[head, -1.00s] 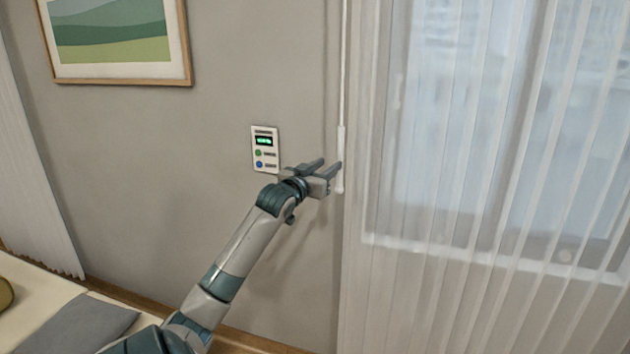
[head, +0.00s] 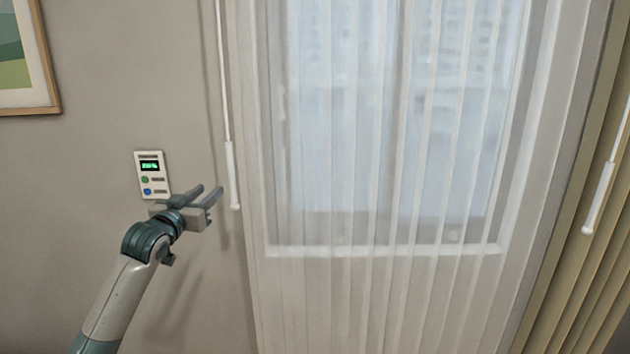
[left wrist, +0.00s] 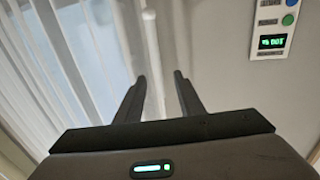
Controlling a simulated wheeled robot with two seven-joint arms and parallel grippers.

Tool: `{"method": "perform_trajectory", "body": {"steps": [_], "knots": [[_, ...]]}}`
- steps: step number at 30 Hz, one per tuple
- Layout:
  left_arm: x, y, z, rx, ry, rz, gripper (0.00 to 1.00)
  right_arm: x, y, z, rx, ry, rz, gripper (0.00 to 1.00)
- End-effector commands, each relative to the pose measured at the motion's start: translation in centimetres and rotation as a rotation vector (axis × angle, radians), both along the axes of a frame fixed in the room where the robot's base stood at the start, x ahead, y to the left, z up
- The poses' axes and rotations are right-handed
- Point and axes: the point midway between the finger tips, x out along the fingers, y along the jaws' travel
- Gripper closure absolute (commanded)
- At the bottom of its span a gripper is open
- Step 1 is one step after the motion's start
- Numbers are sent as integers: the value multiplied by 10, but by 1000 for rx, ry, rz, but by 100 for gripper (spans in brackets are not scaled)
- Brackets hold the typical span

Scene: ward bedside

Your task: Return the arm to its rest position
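My left arm comes in from the lower left of the head view. Its left gripper (head: 208,191) is open and empty, raised in front of the wall near the curtain wand (head: 231,175). In the left wrist view the two fingers (left wrist: 160,85) stand apart with nothing between them. The wand's white handle also shows in the left wrist view (left wrist: 151,40), beyond the gap between the fingers; I cannot tell the exact distance. My right gripper is not in view.
A wall control panel (head: 152,175) with a green display is just left of the gripper. Sheer curtains (head: 380,180) cover the window to the right. A second wand (head: 597,200) hangs by tan drapes (head: 590,270) at the far right. A framed picture (head: 25,60) hangs at upper left.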

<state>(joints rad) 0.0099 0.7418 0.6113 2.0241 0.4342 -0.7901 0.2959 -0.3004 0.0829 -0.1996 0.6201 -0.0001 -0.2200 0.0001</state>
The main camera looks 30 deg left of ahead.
Motion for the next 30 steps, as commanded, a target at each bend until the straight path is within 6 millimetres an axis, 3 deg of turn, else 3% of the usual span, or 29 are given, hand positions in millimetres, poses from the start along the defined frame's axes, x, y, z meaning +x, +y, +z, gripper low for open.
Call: {"method": "perform_trajectory", "body": {"steps": [8, 11, 14, 17, 22, 30], "knots": [[1, 1, -6, -4, 8, 2, 65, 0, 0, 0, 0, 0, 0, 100], [5, 4, -23, -15, 27, 6, 65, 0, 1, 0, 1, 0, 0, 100], [10, 8, -55, -32, 68, 13, 65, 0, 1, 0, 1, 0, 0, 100], [16, 11, -102, -56, 125, 22, 65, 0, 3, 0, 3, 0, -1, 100], [20, 11, -205, -100, 251, 36, 65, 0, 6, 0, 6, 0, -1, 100], [0, -14, -373, -148, 463, 36, 65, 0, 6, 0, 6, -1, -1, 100]]}}
